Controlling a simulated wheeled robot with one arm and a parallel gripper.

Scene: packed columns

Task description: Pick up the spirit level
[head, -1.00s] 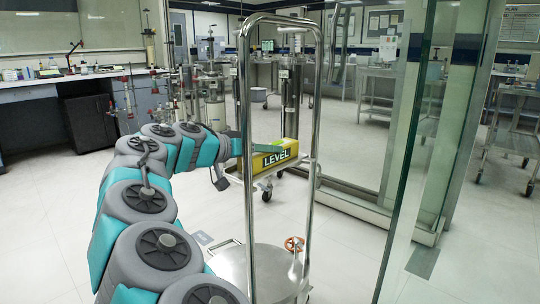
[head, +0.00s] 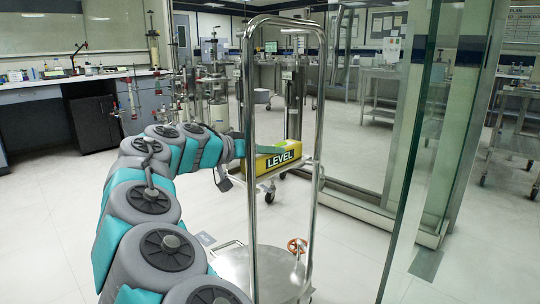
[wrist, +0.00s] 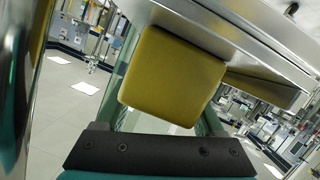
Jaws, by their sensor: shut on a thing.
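The spirit level (head: 279,160) is a yellow bar with a black "LEVEL" label, seen in the head view beyond the upright frame of the metal trolley. My gripper (head: 266,149) reaches it from the left, with a green finger lying along its upper side. In the wrist view the yellow end of the level (wrist: 172,75) sits between the fingers of my gripper (wrist: 165,112), which is shut on it. The far finger is hidden in the head view. I cannot tell whether the level still touches a support below it.
The trolley's tall chrome frame (head: 318,130) stands close to my arm and the level. Its round metal base (head: 262,275) has an orange valve wheel (head: 297,246) beside it. A glass panel (head: 410,170) stands at the right. The floor at the left is clear.

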